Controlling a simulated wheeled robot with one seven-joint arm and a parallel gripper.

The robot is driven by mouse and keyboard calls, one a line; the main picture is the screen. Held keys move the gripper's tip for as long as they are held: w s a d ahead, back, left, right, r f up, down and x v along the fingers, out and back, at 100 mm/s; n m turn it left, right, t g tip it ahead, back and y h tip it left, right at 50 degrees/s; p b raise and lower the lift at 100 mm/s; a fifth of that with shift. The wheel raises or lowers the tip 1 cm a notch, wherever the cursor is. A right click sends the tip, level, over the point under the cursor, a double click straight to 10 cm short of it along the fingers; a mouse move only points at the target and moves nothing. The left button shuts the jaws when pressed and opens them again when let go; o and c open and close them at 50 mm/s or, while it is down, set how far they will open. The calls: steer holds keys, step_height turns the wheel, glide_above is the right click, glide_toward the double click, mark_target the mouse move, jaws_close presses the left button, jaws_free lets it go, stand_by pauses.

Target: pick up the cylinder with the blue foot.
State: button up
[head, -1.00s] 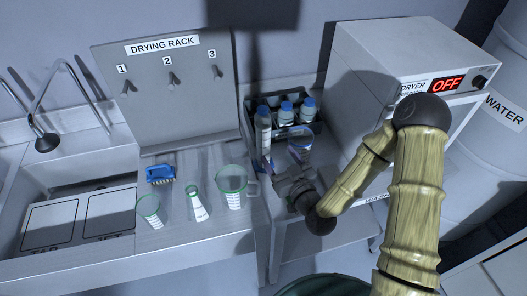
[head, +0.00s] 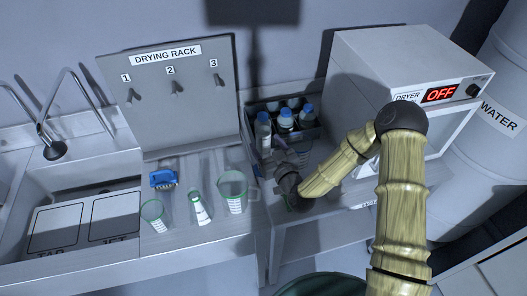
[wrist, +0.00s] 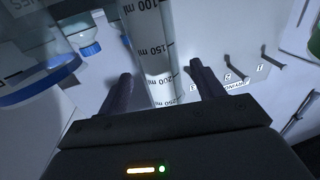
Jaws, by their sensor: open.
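A clear graduated cylinder (wrist: 150,40) with black ml marks runs down the middle of the wrist view, between the two fingers of my gripper (wrist: 160,78). The fingers are apart, one on each side of it, and I see no contact. Its foot is out of the wrist view, so I cannot see the foot's colour there. In the head view my gripper (head: 286,175) is low over the side table in front of the bottle crate, and my arm and gripper largely hide the cylinder.
A clear vessel with a blue rim (wrist: 40,92) is close at left in the wrist view. A dark crate (head: 300,139) holds blue-capped bottles (head: 286,118). The dryer (head: 385,65) stands right.

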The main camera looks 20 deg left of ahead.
steer(key=x, duration=0.1)
steer(key=p+x, duration=0.2)
steer(key=shift+w+a+r, duration=0.15)
steer(key=shift+a+r, duration=0.1)
steer(key=shift+w+a+f, duration=0.15)
steer(key=shift+w+a, duration=0.15)
steer(key=shift+w, duration=0.1)
steer(key=c, duration=1.3)
steer(key=shift+c, duration=0.2)
steer(key=shift+r+b, duration=1.35)
steer(key=shift+r, duration=3.7)
